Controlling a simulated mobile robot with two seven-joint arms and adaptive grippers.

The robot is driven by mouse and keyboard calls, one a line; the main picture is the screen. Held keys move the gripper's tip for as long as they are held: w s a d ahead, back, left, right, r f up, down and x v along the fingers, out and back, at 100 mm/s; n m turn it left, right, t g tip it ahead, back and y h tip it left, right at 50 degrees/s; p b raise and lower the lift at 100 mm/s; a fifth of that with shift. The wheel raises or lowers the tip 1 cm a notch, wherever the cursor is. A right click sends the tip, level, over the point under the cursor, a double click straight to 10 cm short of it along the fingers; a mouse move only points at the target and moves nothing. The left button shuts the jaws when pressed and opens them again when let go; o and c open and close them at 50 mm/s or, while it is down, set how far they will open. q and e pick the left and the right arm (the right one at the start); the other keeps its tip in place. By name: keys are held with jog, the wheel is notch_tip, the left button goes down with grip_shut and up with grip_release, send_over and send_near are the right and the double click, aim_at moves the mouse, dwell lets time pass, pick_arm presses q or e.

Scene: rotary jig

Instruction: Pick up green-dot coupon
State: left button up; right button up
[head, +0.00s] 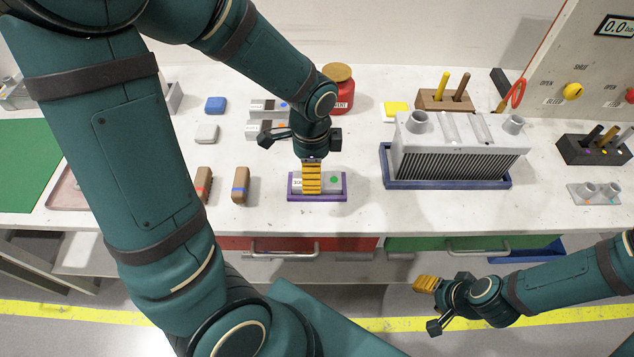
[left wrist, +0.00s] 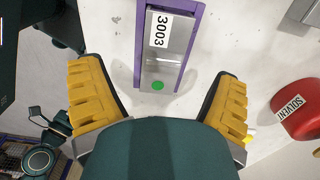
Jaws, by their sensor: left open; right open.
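The green-dot coupon (head: 340,187) is a grey plate with a green dot at one end and a white label at the other. It lies in a purple-rimmed tray (head: 318,200) on the bench. In the left wrist view the coupon (left wrist: 176,44) shows its label "3003". My left gripper (head: 311,180) points down over the middle of the coupon and hides part of it. In the left wrist view its yellow fingers (left wrist: 158,75) are spread wide, with nothing between them. My right gripper (head: 427,284) is open and empty in front of the bench at lower right.
A red solvent jar (head: 341,95) stands behind the tray. A finned grey block (head: 458,150) in a blue tray stands to the right. Two brown blocks (head: 240,186) lie to the left. A dark tool holder (head: 590,150) is at far right. Bench between the purple and blue trays is clear.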

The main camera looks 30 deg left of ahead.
pick_arm(q)
jog(key=f, duration=0.1)
jog(key=f+b, duration=0.1)
jog(key=f, duration=0.1)
jog(key=f+b, duration=0.1)
jog(key=f, duration=0.1)
jog(key=shift+w+f, duration=0.1)
jog(key=shift+w, duration=0.15)
jog(key=shift+a, duration=0.1)
jog(key=c, duration=1.4)
